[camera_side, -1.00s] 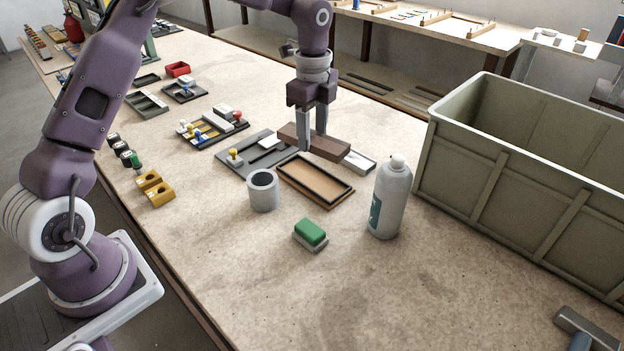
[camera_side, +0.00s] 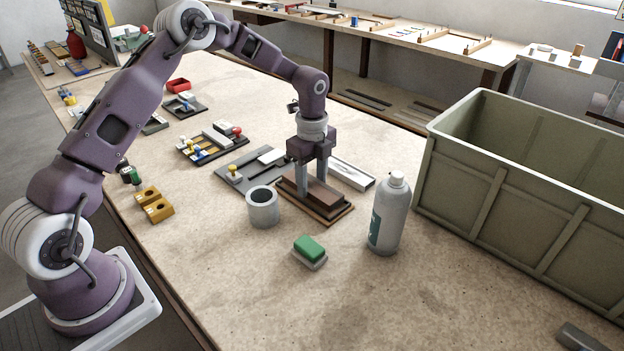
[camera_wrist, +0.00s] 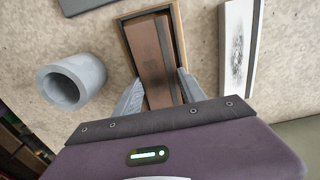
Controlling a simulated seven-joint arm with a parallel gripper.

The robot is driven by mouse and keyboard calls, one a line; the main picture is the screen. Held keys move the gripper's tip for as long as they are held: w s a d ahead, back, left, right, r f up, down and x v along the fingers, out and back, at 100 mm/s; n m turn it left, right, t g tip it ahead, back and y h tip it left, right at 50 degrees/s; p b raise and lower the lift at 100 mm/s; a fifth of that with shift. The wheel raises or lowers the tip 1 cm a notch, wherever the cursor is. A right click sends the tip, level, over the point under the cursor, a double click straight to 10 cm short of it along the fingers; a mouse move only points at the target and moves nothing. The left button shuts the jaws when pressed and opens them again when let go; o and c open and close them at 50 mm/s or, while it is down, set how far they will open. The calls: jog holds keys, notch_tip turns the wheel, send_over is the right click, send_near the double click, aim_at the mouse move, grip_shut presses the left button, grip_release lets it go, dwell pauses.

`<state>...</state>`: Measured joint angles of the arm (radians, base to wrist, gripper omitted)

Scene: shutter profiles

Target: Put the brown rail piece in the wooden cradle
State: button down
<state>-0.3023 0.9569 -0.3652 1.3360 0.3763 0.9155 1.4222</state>
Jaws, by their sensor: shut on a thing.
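The brown rail piece (camera_side: 318,192) is a dark brown bar between my gripper's fingers. My gripper (camera_side: 313,181) points straight down and is shut on the middle of the bar. The wooden cradle (camera_side: 328,222) is a shallow, wood-rimmed rectangular tray on the bench. The bar lies over the cradle's opening, its length roughly along the tray. In the wrist view the rail piece (camera_wrist: 152,58) shows inside the rim of the cradle (camera_wrist: 124,36), with a dark gap on its right. I cannot tell whether the bar touches the cradle's floor.
A grey hollow cylinder (camera_side: 262,207) stands close left of the cradle. A long white box (camera_side: 352,173) lies behind it. A grey-white bottle (camera_side: 389,215), a green-topped block (camera_side: 309,250) and a large green bin (camera_side: 520,185) stand nearby.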

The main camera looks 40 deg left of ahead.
aim_at(312, 185)
jog(key=shift+f, duration=0.15)
jog(key=shift+f, duration=0.35)
jog(key=c, duration=0.7)
grip_release()
jog(key=shift+s+f, duration=0.1)
jog(key=shift+s, duration=0.05)
jog(key=shift+s+f, duration=0.1)
jog(key=r, duration=1.3)
jog(key=shift+w+r, duration=0.2)
jog(key=shift+r, duration=0.2)
